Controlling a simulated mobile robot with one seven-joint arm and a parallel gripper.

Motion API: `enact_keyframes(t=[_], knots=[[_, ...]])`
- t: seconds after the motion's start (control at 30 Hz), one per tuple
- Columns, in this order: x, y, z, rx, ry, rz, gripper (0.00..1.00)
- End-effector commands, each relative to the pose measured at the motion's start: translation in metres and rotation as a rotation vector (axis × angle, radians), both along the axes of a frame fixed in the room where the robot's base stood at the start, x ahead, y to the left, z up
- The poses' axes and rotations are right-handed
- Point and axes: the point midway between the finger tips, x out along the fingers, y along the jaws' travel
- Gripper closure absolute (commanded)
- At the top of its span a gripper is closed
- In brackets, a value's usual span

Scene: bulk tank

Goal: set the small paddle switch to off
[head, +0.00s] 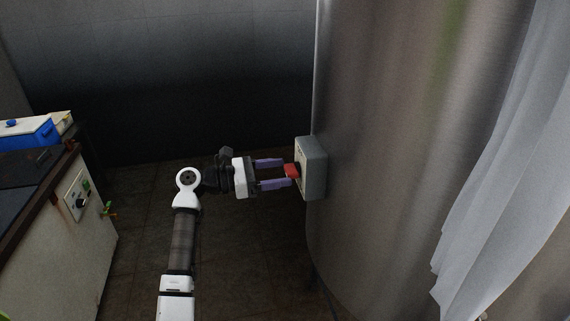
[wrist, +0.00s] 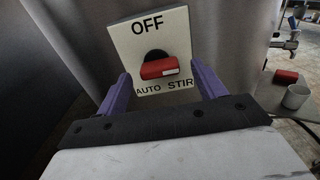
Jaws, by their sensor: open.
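The small paddle switch (head: 291,171) is a red paddle on the plate of a grey box fixed to the side of the steel tank (head: 400,130). In the wrist view the red paddle (wrist: 158,68) sits in front of a dark round hub, with a pale mark at its right end. The plate (wrist: 125,41) reads OFF at the top, AUTO at lower left and STIR at lower right. My gripper (head: 288,172) is open, its purple fingers on either side of the paddle. I cannot tell whether they touch it.
At left a counter (head: 72,240) carries a blue box (head: 30,133) and has a panel with a black knob (head: 81,203). A pale curtain (head: 500,170) hangs at right. In the wrist view a cup (wrist: 296,96) and a red object (wrist: 286,76) stand at right.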

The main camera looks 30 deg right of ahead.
Motion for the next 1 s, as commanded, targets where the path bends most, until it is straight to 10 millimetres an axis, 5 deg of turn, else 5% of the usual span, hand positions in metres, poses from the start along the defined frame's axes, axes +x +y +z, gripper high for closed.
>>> enact_keyframes(t=[0.2, 0.53, 0.87, 1.0], knots=[[-0.006, -0.021, 0.001, -0.001, 0.001, -0.001, 0.31], [-0.006, -0.023, -0.001, 0.000, 0.000, 0.000, 0.31], [-0.006, -0.023, 0.000, 0.000, 0.000, 0.000, 0.74], [-0.006, -0.023, -0.001, 0.001, 0.003, 0.000, 0.76]])
